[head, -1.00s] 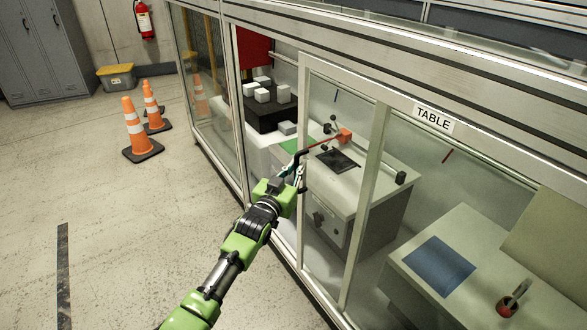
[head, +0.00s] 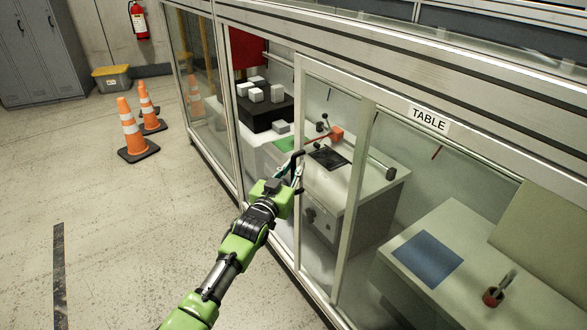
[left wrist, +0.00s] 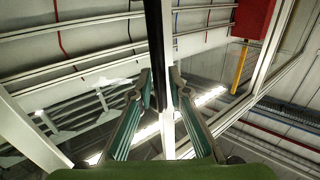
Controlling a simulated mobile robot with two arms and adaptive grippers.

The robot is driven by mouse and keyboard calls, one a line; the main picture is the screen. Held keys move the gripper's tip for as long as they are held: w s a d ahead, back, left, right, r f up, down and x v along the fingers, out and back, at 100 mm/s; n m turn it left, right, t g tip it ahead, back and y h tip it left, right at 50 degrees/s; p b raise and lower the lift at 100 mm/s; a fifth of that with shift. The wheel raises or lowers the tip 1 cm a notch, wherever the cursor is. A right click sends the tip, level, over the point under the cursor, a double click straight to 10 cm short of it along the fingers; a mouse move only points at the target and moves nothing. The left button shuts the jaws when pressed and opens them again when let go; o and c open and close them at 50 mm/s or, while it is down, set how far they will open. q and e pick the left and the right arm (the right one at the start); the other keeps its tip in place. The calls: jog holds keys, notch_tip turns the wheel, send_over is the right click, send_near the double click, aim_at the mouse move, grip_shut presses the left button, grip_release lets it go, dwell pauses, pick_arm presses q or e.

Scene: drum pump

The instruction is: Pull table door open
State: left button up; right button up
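The table door (head: 360,140) is a glass panel in a pale metal frame, below a sign reading TABLE (head: 429,119). It looks shut in the head view. Its handle (head: 298,158) is a black upright bar near the left edge of the frame. My left gripper (head: 294,174) is at this handle. In the left wrist view, the handle (left wrist: 155,45) runs down between the two teal fingers of my left gripper (left wrist: 161,88). The fingertips are close on either side of the bar; whether they press on it is unclear. My right gripper is out of view.
Behind the glass stand a white cabinet with a red-ended lever (head: 335,134), a bench with a blue mat (head: 427,259), and white blocks on a black stand. Orange cones (head: 134,130) stand at the left. The floor (head: 120,230) before the door is clear.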

pick_arm(q)
jog(key=v, duration=1.2)
jog(key=shift+f, duration=0.1)
